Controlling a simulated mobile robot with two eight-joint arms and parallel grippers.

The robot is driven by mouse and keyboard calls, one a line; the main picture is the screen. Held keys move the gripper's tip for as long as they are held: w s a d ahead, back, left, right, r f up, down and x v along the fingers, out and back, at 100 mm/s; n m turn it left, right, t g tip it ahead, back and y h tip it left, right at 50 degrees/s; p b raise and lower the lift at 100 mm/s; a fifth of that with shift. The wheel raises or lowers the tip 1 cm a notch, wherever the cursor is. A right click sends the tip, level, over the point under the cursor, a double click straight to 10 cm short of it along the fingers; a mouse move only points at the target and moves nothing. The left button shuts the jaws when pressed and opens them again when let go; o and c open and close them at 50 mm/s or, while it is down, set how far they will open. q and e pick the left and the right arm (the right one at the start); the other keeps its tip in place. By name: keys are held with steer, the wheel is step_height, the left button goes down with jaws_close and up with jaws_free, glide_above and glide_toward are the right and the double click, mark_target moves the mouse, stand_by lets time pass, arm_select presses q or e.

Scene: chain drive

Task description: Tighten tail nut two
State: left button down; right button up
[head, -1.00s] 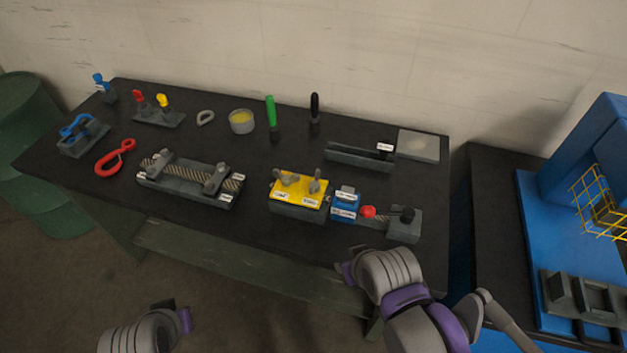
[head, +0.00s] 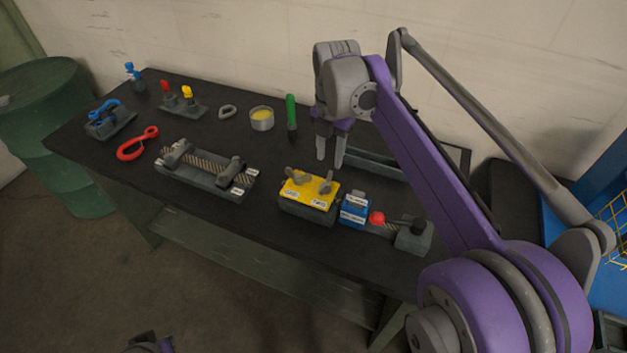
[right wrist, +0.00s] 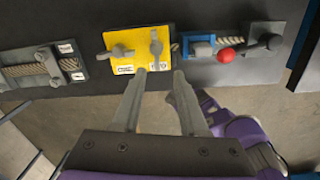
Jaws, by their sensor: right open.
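A yellow-topped block (head: 309,190) stands at the front middle of the table. It carries two grey wing nuts, a left one (head: 298,177) and a right one (head: 327,187), each with a white label in front; the right label seems to read TWO. The block also shows in the right wrist view (right wrist: 139,50), with the right nut (right wrist: 156,46) upright and the left nut (right wrist: 121,52) lying crosswise. My right gripper (head: 330,162) is open and empty, pointing down above the table. In the wrist view its fingertips (right wrist: 159,72) appear just below the right nut. Only a sliver of my left arm (head: 150,344) shows.
Right of the block stand a blue block (head: 354,209), a red knob (head: 377,218) and a grey end block (head: 414,236). A rope fixture (head: 205,170) lies to its left. A green-handled tool (head: 291,115) and a tin (head: 262,118) stand behind. A grey channel (head: 372,165) is partly hidden by my arm.

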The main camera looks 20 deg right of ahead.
mark_target(326, 179)
steer(key=shift+w+f+n, duration=0.1)
steer(key=shift+w+n, duration=0.65)
steer(key=shift+n, duration=0.35)
step_height(326, 179, down, 10)
steer(key=shift+f+b, duration=0.15)
steer(key=shift+b, duration=0.25)
jaws_close()
